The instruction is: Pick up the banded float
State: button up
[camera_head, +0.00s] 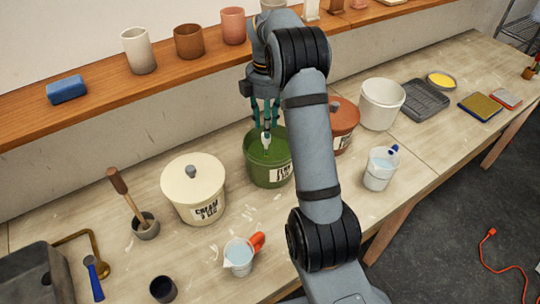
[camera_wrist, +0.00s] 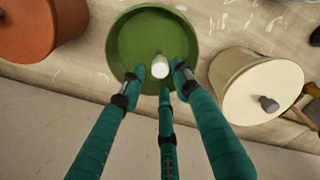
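A small white float (camera_head: 266,139) shows at the green bucket (camera_head: 268,172), just below my fingertips; any band on it is too small to make out. In the wrist view the float (camera_wrist: 160,66) appears as a pale upright cylinder over the green inside of the bucket (camera_wrist: 125,45). My gripper (camera_head: 266,122) points down over the bucket. In the wrist view its teal fingertips (camera_wrist: 160,75) stand spread around the float, with visible gaps at the left and right. I cannot tell whether the fingertips reach down beside it or are still above it.
A lidded cream bucket (camera_head: 193,192) stands left of the green one, and a terracotta bucket (camera_head: 343,117) stands right. Jugs (camera_head: 238,258) (camera_head: 380,170) stand near the front. A wooden shelf (camera_head: 190,67) with cups runs behind.

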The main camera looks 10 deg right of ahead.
aim_at(267, 151)
jog(key=shift+d+n, duration=0.15)
jog(key=shift+n, duration=1.05)
jog(key=shift+f, duration=0.35)
notch_tip(267, 151, down, 11)
jog(key=shift+w+f+p, duration=0.1)
jog(key=shift+f+p, duration=0.1)
jog(key=shift+p, duration=0.45)
jog(key=shift+c, duration=0.2)
grip_shut()
